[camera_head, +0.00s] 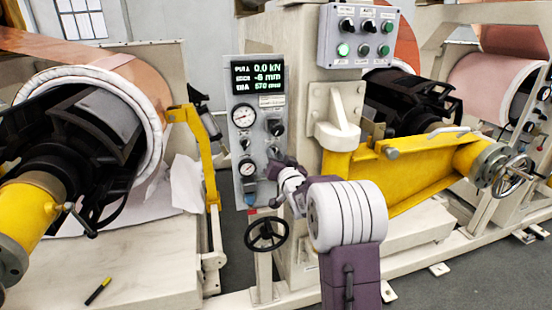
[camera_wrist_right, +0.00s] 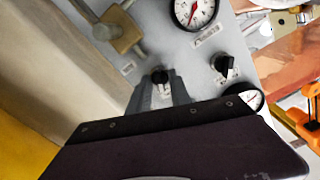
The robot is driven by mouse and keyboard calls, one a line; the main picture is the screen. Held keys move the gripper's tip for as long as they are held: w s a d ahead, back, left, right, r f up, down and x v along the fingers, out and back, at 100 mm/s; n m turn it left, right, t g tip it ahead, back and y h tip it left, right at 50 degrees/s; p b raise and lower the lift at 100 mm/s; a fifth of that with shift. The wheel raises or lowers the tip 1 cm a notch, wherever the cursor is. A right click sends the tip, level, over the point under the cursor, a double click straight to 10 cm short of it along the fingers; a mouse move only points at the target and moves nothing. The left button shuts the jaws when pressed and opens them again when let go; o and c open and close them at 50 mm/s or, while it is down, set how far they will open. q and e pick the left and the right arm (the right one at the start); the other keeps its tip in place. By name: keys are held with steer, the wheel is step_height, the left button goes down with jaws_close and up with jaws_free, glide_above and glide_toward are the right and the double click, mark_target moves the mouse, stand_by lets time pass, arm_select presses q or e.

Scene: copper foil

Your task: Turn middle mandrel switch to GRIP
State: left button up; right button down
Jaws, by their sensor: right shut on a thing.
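A light grey control panel (camera_head: 242,140) stands in the middle of the head view, with a lit display (camera_head: 258,77), two round gauges and several black knobs. My right gripper (camera_head: 272,170) reaches the panel's lower right part from the front. In the right wrist view my right gripper (camera_wrist_right: 160,92) has its two grey fingers closed around a small black knob switch (camera_wrist_right: 160,76). The knob's top shows between the fingertips; its label is too small to read. A second black knob (camera_wrist_right: 224,64) is beside it, untouched. My left gripper is out of view.
A black handwheel (camera_head: 266,234) sits just below the panel. A button box (camera_head: 357,36) hangs above right, and a yellow arm (camera_head: 415,178) extends to the right. Copper foil rolls (camera_head: 120,68) are at the left and right. A yellow-black marker (camera_head: 98,291) lies front left.

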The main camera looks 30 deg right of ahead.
steer(key=n+b, duration=0.1)
steer(key=n, duration=0.1)
steer(key=n+b, duration=0.1)
steer(key=n, duration=0.1)
steer(key=n+b, duration=0.2)
steer(key=shift+f, duration=0.25)
steer(key=shift+r+n+b, duration=0.15)
steer(key=shift+n+b, duration=1.4)
steer(key=shift+n, duration=0.75)
steer(key=c, duration=1.5)
jaws_free()
steer(key=shift+c, duration=0.2)
steer(key=v, duration=0.9)
